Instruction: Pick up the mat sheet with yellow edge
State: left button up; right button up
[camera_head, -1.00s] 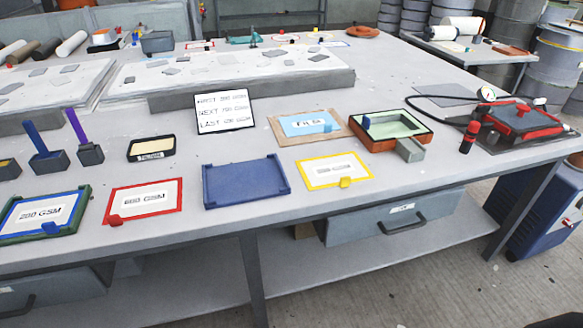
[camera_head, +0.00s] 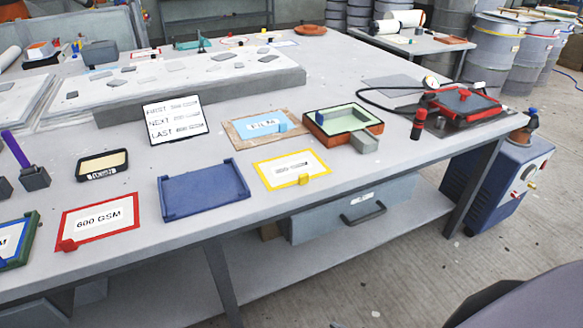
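The mat sheet with yellow edge (camera_head: 292,169) lies flat near the front edge of the grey workbench, in the middle of the head view. It is white with blurred print, and a small yellow tab (camera_head: 304,180) stands at its front edge. The sheet with red edge (camera_head: 98,222), marked 600 GSM, lies at the left with a red tab. An empty blue tray (camera_head: 203,189) lies between the two sheets. Neither of my grippers shows in the head view.
A blue film sheet (camera_head: 261,125) and an orange-sided mould (camera_head: 338,122) with a grey block lie behind the yellow-edged sheet. A sign (camera_head: 175,119) reads FIRST, NEXT, LAST. A drawer (camera_head: 345,214) hangs below the bench. A dark rounded shape is at lower right.

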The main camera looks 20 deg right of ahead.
aim_at(289, 169)
jog(key=i+l+z, duration=0.1)
jog(key=l, duration=0.35)
jog(key=i+l, duration=0.1)
jog(key=l, duration=0.35)
jog(key=i+l+z, duration=0.15)
jog(key=l, duration=0.25)
jog(key=k, duration=0.05)
